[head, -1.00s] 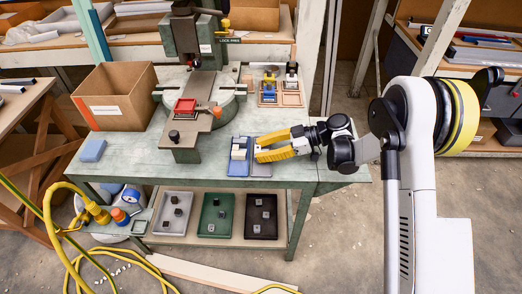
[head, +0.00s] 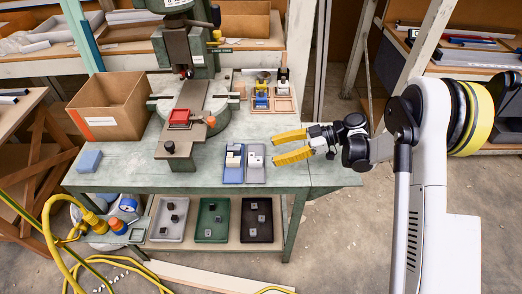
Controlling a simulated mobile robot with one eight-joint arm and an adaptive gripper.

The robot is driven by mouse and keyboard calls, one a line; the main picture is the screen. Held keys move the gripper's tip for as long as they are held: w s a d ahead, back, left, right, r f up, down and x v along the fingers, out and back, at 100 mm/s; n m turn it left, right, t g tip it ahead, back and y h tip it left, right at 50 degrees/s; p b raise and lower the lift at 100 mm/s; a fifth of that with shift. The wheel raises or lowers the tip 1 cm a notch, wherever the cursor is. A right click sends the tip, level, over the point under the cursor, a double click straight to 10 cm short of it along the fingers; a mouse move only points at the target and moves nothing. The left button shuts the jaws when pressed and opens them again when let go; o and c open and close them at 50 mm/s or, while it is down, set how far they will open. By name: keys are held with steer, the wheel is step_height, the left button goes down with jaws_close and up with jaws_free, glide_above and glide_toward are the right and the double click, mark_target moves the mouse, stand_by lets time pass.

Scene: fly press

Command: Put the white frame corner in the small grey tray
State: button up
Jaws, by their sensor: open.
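The small grey tray (head: 256,177) is on the bench, right beside a blue tray (head: 233,178). A small pale piece (head: 254,160) lies in the grey tray; it looks like a white frame corner, though its exact shape is too small to tell. White pieces (head: 234,159) sit in the blue tray. My gripper (head: 275,150) is to the right of the grey tray, with its yellow fingers apart and nothing between them. It does not touch the tray.
The green press (head: 187,50) stands behind, with a red-framed part (head: 180,118) on its slide. A cardboard box (head: 108,112) and blue block (head: 89,160) are at left. Wooden holders (head: 284,104) stand at back right. Three larger trays, grey (head: 161,229), green and black, are on the lower shelf.

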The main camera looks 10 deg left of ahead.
steer(key=p+v, duration=0.1)
steer(key=v, duration=0.3)
steer(key=shift+d, duration=0.15)
steer(key=shift+w+r+m, duration=0.1)
steer(key=shift+r+m, duration=0.2)
steer(key=shift+r, duration=0.15)
steer(key=s+d+r+m+t+h, duration=0.3)
steer(key=d+r+m, duration=0.15)
steer(key=r, duration=0.25)
steer(key=s+d+r+m+t+h, duration=0.2)
steer(key=s+d+r+m+h, duration=0.15)
steer(key=r+m, duration=0.3)
steer(key=s+d+r+m+t+h, duration=0.3)
steer(key=s+d+m, duration=0.6)
steer(key=s+d, duration=0.7)
steer(key=t+h, duration=0.2)
steer(key=h, duration=0.1)
steer(key=shift+s+h, duration=0.3)
steer(key=shift+h, duration=0.05)
steer(key=shift+a+r, duration=0.1)
